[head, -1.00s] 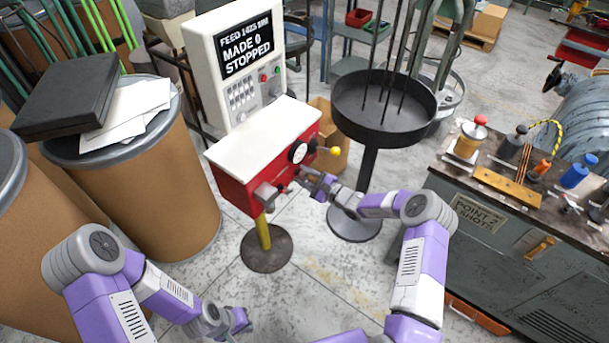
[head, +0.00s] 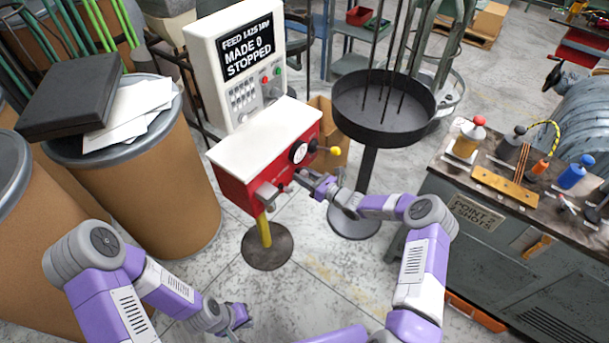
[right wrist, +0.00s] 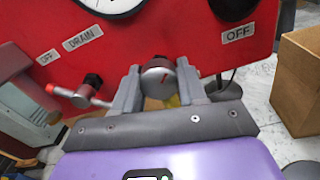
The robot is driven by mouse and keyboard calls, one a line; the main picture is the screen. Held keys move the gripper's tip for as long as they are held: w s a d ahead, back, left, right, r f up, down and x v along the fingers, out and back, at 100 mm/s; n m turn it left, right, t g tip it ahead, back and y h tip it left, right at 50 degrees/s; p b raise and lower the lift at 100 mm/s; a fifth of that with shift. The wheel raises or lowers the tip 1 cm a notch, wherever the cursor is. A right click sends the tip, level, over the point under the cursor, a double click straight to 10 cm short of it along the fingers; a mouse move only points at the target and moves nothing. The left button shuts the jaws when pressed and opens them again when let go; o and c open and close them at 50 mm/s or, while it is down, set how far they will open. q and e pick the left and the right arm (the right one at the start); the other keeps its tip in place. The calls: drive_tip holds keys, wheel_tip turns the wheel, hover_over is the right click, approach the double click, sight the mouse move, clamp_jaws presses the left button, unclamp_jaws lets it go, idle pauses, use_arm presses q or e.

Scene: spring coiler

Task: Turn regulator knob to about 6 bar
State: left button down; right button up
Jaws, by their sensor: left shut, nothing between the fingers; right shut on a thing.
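The red regulator box (head: 236,187) with a white top stands on a yellow post. Its round gauge (head: 299,152) is on the front; in the right wrist view only the gauge's lower rim (right wrist: 112,10) shows, so its reading is hidden there, and it is too small to read in the head view. The grey regulator knob (right wrist: 157,84) has a red mark on its face. My right gripper (head: 300,180) is shut on this knob, one finger on each side. My left gripper (head: 239,316) is shut and empty, low in front of the box, apart from it.
A DRAIN label (right wrist: 82,39) and a red-tipped lever (right wrist: 76,95) sit left of the knob. A yellow ball handle (head: 336,150) sticks out beside the gauge. A round black tray (head: 385,128) on a stand is close right of the box.

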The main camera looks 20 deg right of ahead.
drive_tip(key=m, duration=0.4)
drive_tip(key=shift+s+m, duration=0.1)
drive_tip(key=shift+m, duration=0.2)
drive_tip(key=shift+m+p, duration=0.3)
drive_tip(key=shift+m, duration=1.7)
drive_tip(key=shift+a+f, duration=0.1)
drive_tip(key=o, duration=1)
drive_tip(key=shift+s+d, duration=0.4)
drive_tip(key=p+v, duration=0.2)
drive_tip(key=v, duration=0.4)
drive_tip(key=shift+s+d, duration=0.1)
drive_tip(key=shift+s, duration=0.2)
